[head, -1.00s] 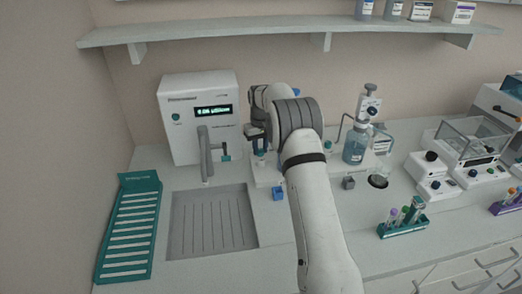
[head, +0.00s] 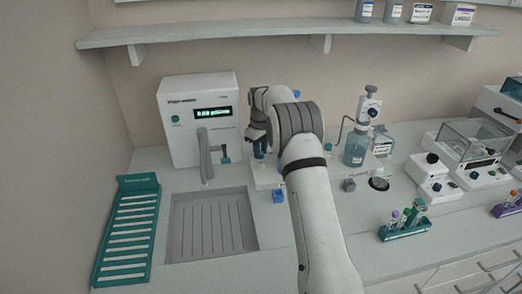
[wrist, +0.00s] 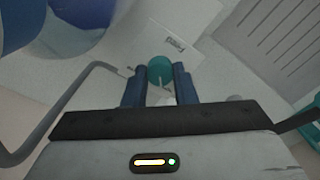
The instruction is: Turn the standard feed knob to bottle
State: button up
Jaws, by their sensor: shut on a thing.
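In the wrist view a round teal knob (wrist: 160,70) with a pale pointer line sits between the two blue fingers of my gripper (wrist: 160,86), which is shut on it. A small printed label (wrist: 175,44) lies on the white surface beside the knob; its text is too small to read. In the head view my gripper (head: 259,148) points down over the white base (head: 266,176) right of the white water unit (head: 199,120). The knob is mostly hidden by my gripper there.
A grey tap (head: 205,155) stands close left of my gripper, above the grooved sink tray (head: 212,224). A teal rack (head: 127,230) lies at far left. A dispenser bottle (head: 356,147) and tube rack (head: 404,228) stand right.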

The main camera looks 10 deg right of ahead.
jog(key=o, duration=1)
notch_tip(320, 180, up, 8)
jog(key=shift+f+b, duration=0.1)
jog(key=shift+b, duration=0.6)
